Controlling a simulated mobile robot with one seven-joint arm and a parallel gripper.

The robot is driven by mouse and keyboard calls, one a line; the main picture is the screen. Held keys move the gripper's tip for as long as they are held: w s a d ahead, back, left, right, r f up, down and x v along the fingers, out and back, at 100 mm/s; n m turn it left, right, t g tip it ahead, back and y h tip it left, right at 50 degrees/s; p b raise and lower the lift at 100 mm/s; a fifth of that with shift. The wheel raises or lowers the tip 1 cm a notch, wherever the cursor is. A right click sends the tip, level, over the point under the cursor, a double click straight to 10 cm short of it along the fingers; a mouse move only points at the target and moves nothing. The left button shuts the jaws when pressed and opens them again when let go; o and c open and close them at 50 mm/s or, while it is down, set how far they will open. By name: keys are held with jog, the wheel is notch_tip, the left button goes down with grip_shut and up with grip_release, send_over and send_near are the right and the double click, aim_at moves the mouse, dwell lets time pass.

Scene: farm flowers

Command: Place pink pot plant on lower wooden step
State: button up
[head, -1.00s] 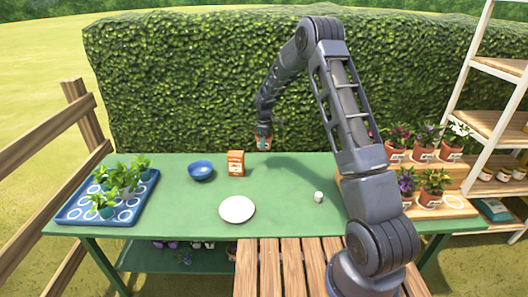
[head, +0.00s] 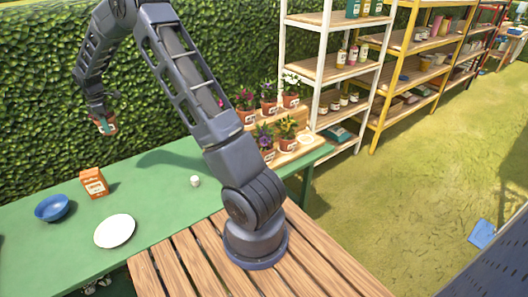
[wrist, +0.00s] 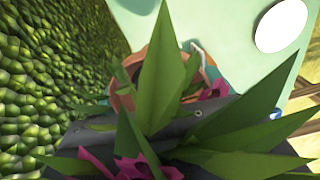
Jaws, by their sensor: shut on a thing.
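My gripper (head: 104,122) is shut on a pink pot plant, held in the air above the green table near the hedge. In the wrist view, long green leaves and pink flowers (wrist: 216,90) of the pink pot plant fill much of the picture and hide most of the fingers. Its terracotta pot (wrist: 125,97) shows partly behind the leaves. The lower wooden step (head: 314,148) is at the table's right end.
The upper wooden step behind holds several potted plants (head: 268,104). On the green table (head: 160,205) are a blue bowl (head: 52,208), an orange box (head: 94,183), a white plate (head: 115,231) and a small white item (head: 195,181). Shelves (head: 330,68) stand beyond.

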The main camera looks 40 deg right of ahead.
notch_tip(320, 180, up, 5)
jog(key=shift+r, duration=0.2)
jog(key=w+d+m, duration=0.3)
jog(key=d+m, duration=0.1)
jog(key=d, duration=2)
jog(key=s+d+m, duration=0.2)
jog(key=d, duration=1)
jog(key=s+d+m, duration=0.2)
jog(key=s+d, duration=0.1)
jog(key=d, duration=0.9)
jog(key=s+d+m, duration=0.2)
jog(key=s+d, duration=0.5)
jog(key=d, duration=0.5)
jog(key=s+d+m, duration=0.2)
jog(key=s+d, duration=0.6)
jog(key=d, duration=0.4)
jog(key=s+d+m, duration=0.4)
jog(key=s+d, duration=0.9)
jog(key=s, duration=0.4)
jog(key=f, duration=2.5)
jog(key=shift+s+d+f, duration=0.15)
jog(key=shift+s+d, duration=0.1)
jog(key=shift+f, duration=0.1)
